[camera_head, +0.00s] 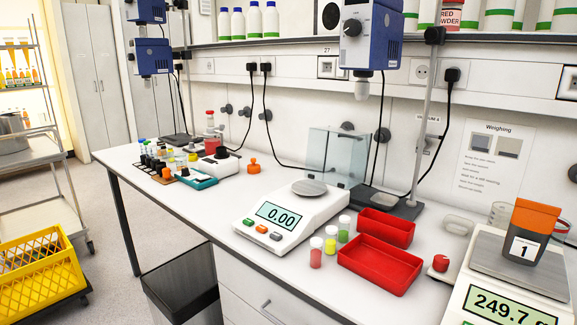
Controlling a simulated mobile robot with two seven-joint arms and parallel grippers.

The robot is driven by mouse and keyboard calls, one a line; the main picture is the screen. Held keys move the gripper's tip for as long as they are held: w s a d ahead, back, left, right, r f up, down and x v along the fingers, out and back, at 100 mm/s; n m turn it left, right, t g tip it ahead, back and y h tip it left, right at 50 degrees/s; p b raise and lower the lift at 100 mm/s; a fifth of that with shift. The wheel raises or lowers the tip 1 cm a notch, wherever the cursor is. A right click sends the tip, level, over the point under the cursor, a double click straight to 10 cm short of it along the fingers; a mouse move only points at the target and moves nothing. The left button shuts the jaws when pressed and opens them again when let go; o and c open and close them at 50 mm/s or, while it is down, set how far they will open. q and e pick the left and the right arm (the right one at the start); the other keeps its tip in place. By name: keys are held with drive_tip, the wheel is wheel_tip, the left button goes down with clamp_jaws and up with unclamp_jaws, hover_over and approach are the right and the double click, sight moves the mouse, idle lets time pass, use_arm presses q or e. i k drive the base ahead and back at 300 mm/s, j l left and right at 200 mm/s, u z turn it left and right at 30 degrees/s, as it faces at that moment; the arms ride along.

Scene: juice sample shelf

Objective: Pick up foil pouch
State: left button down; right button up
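What looks like the foil pouch (527,240) stands upright on the pan of the right balance (501,297). No other thing in view looks like a pouch. Neither of my grippers is in view.
A second balance (291,213) reading 0.00 stands mid-bench. Red trays (378,268) and small capped vials (316,253) lie between the balances. A clear container (501,213) stands behind the pouch. A mixer stand (434,110) rises behind. The bench front left of centre is clear.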

sight(532, 225)
drive_tip(key=k+j+z, duration=0.15)
drive_tip(key=z, duration=1.2)
